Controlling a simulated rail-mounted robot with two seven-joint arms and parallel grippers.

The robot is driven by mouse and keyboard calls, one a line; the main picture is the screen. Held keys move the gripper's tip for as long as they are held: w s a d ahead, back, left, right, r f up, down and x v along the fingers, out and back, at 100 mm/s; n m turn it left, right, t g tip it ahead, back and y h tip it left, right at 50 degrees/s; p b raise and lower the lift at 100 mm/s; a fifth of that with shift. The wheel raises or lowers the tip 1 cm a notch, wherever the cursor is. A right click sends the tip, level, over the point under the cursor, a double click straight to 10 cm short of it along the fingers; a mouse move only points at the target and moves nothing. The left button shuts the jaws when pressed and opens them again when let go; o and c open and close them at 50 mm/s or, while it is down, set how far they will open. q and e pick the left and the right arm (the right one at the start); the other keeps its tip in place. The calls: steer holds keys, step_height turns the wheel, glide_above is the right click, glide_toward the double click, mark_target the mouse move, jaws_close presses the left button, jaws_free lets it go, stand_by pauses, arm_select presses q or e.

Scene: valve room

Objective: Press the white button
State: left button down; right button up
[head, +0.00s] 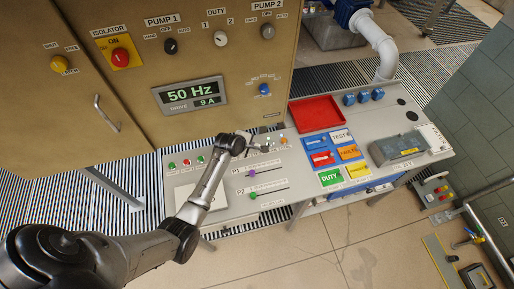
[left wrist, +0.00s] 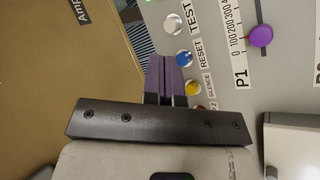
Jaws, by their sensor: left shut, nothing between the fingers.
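The white button (left wrist: 172,23) shows in the left wrist view, round and pale, beside the label TEST on the grey panel. It lies beyond my left fingertips, with a visible space between in the picture. My left gripper (left wrist: 165,62) is shut and empty, its purple-grey fingers together, beside the blue button (left wrist: 184,58). In the head view the left gripper (head: 266,147) is over the back part of the grey console. The small buttons around it are hard to tell apart there. I do not see my right gripper.
A yellow button (left wrist: 192,88) labelled SILENCE sits close to the fingers. The P1 slider has a purple knob (head: 251,173). The tall brown cabinet (head: 110,100) stands behind the console. A red tray (head: 316,113) lies to the right.

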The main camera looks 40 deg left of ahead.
arm_select(q)
steer(key=w+a+n+t, duration=0.1)
steer(key=w+n, duration=0.5)
steer(key=w, duration=0.1)
steer(key=shift+w+a+n+b, duration=0.2)
steer(key=shift+a+n+b, duration=0.15)
steer(key=shift+b, duration=0.1)
steer(key=shift+f, duration=0.25)
step_height(320, 180, down, 6)
steer(key=b, duration=0.8)
steer(key=shift+f, duration=0.2)
steer(key=shift+f+b, duration=0.45)
steer(key=shift+f, duration=0.65)
steer(key=shift+f, duration=0.15)
